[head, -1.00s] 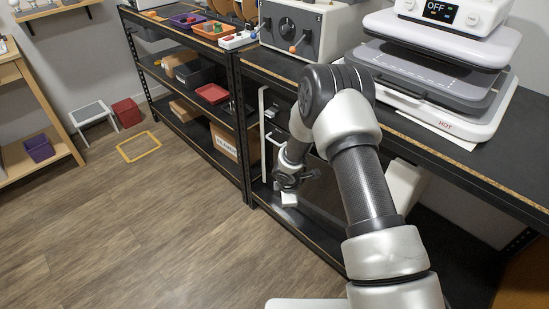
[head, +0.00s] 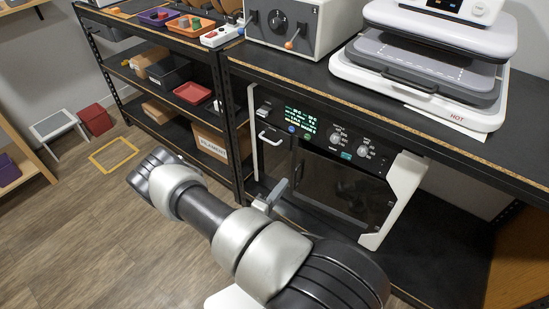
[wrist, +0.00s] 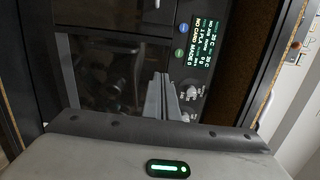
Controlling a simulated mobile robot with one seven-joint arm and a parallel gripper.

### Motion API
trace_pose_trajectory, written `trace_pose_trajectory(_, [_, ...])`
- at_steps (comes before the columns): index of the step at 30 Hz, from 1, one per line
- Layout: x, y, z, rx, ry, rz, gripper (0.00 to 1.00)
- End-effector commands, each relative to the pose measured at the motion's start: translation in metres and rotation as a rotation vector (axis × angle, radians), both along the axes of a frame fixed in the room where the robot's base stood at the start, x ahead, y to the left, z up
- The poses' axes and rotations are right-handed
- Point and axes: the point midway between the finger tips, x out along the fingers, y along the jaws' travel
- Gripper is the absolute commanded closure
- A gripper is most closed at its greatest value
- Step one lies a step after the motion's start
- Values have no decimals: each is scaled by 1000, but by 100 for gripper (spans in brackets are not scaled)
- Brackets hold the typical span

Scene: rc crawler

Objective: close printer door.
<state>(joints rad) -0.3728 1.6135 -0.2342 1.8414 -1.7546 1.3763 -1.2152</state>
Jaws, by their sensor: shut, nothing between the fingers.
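The printer (head: 310,117) stands on the lower shelf of the bench. It has a lit display, knobs and a white frame. Its dark see-through door (head: 345,185) is at the front below the knobs; I cannot tell how far it stands off the body. A pale handle (head: 270,137) shows at the left of the front. My gripper (head: 280,188) is in front of the printer's lower left part, partly hidden by my arm. In the wrist view my gripper (wrist: 160,96) is shut and empty, its fingers before the dark door (wrist: 100,75) and near the display (wrist: 203,42).
A heat press (head: 430,75) and a grey control box (head: 290,30) stand on the bench top above. The bench edge (head: 380,122) overhangs the printer. Shelves with trays (head: 192,93) and a cardboard box (head: 210,145) are at left.

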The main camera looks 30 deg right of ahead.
Motion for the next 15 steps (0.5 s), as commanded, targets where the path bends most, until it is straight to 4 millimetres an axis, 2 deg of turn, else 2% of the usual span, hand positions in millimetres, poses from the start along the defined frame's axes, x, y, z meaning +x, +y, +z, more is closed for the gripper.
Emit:
trace_pose_trajectory(5, [7,-12,1,-18,6,10,100])
trace_pose_trajectory(15, [39,-73,0,-14,4,5,100])
